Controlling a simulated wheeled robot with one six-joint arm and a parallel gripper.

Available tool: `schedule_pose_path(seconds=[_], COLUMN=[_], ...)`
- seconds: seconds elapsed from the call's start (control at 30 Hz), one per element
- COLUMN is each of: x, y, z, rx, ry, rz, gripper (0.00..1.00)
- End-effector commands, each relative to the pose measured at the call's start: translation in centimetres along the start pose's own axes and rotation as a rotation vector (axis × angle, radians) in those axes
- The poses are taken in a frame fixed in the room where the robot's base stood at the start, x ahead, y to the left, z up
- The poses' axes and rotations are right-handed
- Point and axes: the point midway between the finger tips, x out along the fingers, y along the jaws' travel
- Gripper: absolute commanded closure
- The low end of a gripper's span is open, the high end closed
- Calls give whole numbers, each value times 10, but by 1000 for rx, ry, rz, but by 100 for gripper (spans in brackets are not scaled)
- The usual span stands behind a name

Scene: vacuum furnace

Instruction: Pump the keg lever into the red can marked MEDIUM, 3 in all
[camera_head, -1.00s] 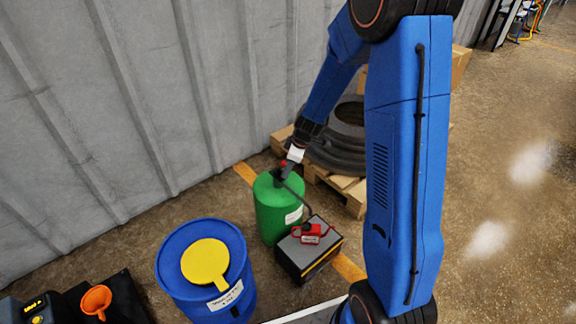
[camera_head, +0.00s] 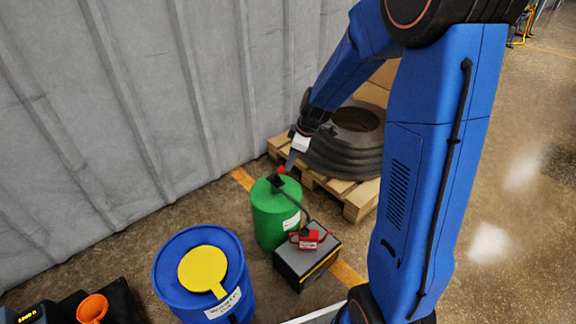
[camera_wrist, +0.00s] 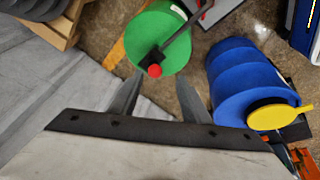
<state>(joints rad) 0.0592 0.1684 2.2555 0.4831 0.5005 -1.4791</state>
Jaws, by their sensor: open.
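The green keg (camera_head: 276,222) stands on the floor left of the dark box. Its pump head carries a lever with a red knob (camera_head: 281,170); the knob also shows in the wrist view (camera_wrist: 155,71). My gripper (camera_head: 288,167) is above the keg, close to the knob. In the wrist view my gripper (camera_wrist: 160,92) is open, and the red knob appears between and just beyond its fingertips; I cannot tell whether they touch. The red can (camera_head: 308,240) sits on the dark box (camera_head: 292,262), under the end of the keg's spout. Its label is too small to read.
A blue drum (camera_head: 190,290) with a yellow lid piece (camera_head: 203,268) stands left of the keg. An orange funnel (camera_head: 92,308) is at the lower left. A pallet (camera_head: 360,197) with dark coils (camera_head: 340,160) is behind. A corrugated wall (camera_head: 120,110) closes the back.

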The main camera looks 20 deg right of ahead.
Motion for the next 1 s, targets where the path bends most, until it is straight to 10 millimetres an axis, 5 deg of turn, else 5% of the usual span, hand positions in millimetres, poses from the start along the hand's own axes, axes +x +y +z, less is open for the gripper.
schedule_pose_path(seconds=[0.5,1.0], x=[-81,-89], y=[0,-1], z=[0,0], rx=[0,0], ry=[1,-1], rz=[1,-2], gripper=[57,57])
